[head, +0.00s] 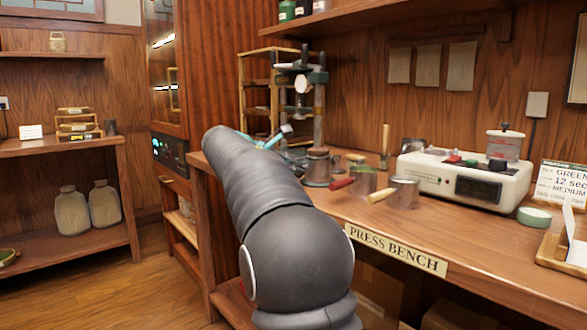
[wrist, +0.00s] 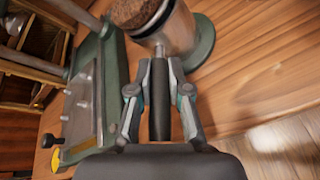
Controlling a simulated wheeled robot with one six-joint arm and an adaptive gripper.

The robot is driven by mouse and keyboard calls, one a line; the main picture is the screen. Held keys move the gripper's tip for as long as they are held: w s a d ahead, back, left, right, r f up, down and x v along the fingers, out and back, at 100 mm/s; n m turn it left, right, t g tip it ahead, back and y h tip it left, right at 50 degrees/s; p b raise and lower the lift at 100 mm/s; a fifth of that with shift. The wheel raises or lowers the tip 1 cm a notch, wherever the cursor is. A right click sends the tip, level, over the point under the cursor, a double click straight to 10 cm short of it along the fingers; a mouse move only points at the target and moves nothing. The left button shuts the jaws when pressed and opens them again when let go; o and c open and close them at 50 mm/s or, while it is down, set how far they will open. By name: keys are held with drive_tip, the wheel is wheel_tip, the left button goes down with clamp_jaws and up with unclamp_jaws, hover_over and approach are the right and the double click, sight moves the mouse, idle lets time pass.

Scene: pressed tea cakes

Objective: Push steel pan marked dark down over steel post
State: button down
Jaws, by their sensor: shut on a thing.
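My gripper (wrist: 160,75) is shut on the dark handle (wrist: 160,105) of a steel pan (wrist: 178,32). The pan holds brown tea, and its rim shows at the top of the wrist view. In the head view the pan (head: 318,164) appears upright over a round green base, which also shows in the wrist view (wrist: 203,48). The steel post is not clearly visible; it may be hidden under the pan. I cannot tell whether the pan touches the base. In the head view my gripper (head: 268,138) is partly hidden behind my arm.
A green press frame (wrist: 115,75) stands close to the left of my gripper in the wrist view. Right of the pan on the bench are a red-handled pan (head: 363,180), a wooden-handled pan (head: 405,193) and a white machine (head: 460,180). The bench front is mostly clear.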

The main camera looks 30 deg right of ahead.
drive_tip(key=shift+f, duration=0.1)
drive_tip(key=c, duration=1)
unclamp_jaws()
drive_tip(key=shift+c, duration=0.2)
